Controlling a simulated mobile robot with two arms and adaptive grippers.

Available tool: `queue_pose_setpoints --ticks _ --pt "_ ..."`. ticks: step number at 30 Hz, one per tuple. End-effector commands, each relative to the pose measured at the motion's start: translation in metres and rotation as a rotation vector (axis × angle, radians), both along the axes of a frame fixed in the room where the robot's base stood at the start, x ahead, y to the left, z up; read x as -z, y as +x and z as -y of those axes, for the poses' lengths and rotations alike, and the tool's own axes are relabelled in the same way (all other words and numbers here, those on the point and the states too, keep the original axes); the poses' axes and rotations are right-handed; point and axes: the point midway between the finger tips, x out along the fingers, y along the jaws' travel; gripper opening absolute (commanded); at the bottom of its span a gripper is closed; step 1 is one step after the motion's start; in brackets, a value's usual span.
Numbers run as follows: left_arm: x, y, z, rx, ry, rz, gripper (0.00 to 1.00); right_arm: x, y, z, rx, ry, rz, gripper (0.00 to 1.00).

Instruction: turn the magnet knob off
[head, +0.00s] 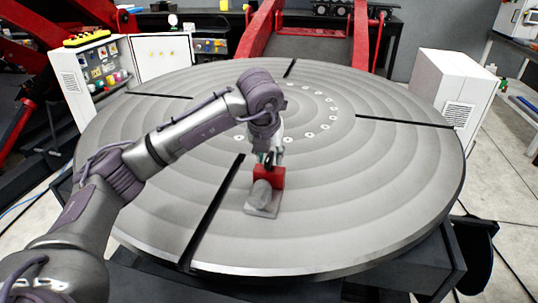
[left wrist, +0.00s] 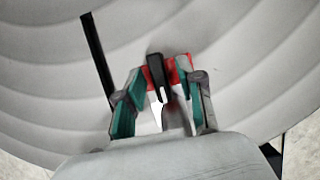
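The red magnet block (head: 270,177) sits on the round grey table, near its middle front, with a grey rounded piece (head: 261,195) on its near side. Its black knob (left wrist: 156,74) has a white mark and shows in the left wrist view in front of the red body (left wrist: 181,67). My left gripper (left wrist: 167,80) is open, its green-padded fingers on either side of the knob with gaps visible. In the head view the left gripper (head: 272,158) hangs just above the block and partly hides the knob. My right gripper is not in view.
The large round table (head: 370,190) has dark radial slots and a ring of pale discs (head: 328,112). A control box with coloured buttons (head: 98,72) stands at the back left, a white cabinet (head: 445,90) at the right. The tabletop around the block is otherwise clear.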

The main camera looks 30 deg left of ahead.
Motion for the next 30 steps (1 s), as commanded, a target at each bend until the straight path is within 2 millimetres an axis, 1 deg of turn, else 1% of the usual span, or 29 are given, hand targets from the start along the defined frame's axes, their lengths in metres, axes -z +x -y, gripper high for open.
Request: queue_pose_setpoints --ticks 8,11,14,21,24,27,30 --pt "0.0 0.0 0.0 0.001 0.0 0.0 0.42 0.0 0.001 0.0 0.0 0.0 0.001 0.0" --pt "-0.006 -0.002 0.001 0.0 0.0 0.001 0.42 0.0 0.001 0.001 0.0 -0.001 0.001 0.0" --pt "-0.019 -0.006 0.002 0.0 0.0 0.004 0.42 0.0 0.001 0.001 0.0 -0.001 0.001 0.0" --pt "-0.067 -0.024 0.007 0.002 0.0 0.006 0.42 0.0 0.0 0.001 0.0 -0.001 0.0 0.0" --pt "-0.085 -0.032 0.009 0.003 0.0 0.005 0.42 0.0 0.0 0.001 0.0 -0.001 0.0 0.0" --pt "-0.099 -0.037 0.011 0.001 -0.001 0.004 0.42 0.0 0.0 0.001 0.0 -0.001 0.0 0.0" --pt "-0.107 -0.041 0.012 0.001 0.0 0.001 0.42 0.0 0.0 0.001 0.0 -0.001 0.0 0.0"
